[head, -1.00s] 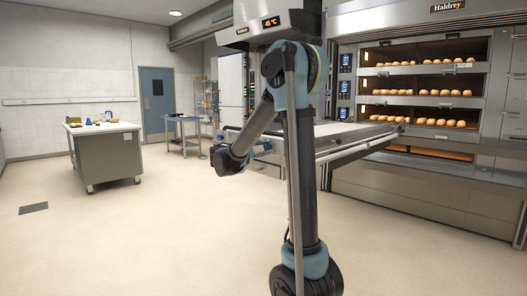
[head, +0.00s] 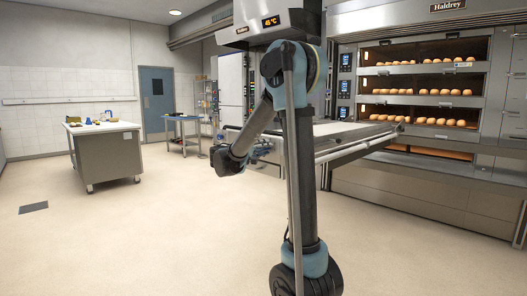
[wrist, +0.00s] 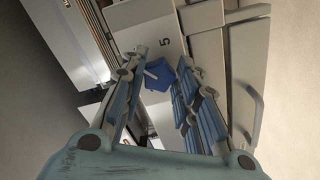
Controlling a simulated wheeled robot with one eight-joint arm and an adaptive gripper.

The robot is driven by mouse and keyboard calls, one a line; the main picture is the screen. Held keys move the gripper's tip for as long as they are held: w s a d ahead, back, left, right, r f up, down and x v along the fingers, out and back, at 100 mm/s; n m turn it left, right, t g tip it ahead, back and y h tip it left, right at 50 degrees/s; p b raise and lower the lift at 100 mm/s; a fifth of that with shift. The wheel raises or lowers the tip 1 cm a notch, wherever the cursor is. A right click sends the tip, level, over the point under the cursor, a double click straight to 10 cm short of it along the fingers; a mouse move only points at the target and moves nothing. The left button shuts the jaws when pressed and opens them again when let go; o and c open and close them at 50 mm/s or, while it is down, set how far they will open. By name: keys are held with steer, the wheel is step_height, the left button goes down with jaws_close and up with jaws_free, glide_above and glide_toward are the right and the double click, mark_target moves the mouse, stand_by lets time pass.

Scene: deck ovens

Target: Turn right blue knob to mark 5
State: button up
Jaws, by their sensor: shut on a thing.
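The blue knob (wrist: 158,75) sits on a pale panel in the wrist view, between the two fingers of my gripper (wrist: 161,60). My gripper is shut on it, with one finger on each side. A dark mark 5 (wrist: 166,43) is printed on the panel just above the knob in this view. I cannot tell exactly which way the knob points, and other marks do not show. In the head view my gripper (head: 264,148) is small and partly behind my arm, and the knob cannot be made out.
A deck oven (head: 410,90) with bread rolls on several decks stands at right. A loader table (head: 345,138) extends in front of it. A white-topped worktable (head: 103,128) stands at left, with open floor between. A handle bar (wrist: 254,112) is right of my fingers in the wrist view.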

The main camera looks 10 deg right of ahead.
steer(key=shift+w+a+f+m, duration=0.1)
steer(key=shift+f+m, duration=0.05)
steer(key=shift+m, duration=3.4)
steer(key=shift+w+a+f+m, duration=0.1)
steer(key=shift+m, duration=3.45)
steer(key=o, duration=1.1)
steer(key=v, duration=1.1)
steer(key=shift+s+a, duration=0.15)
steer(key=shift+a, duration=0.25)
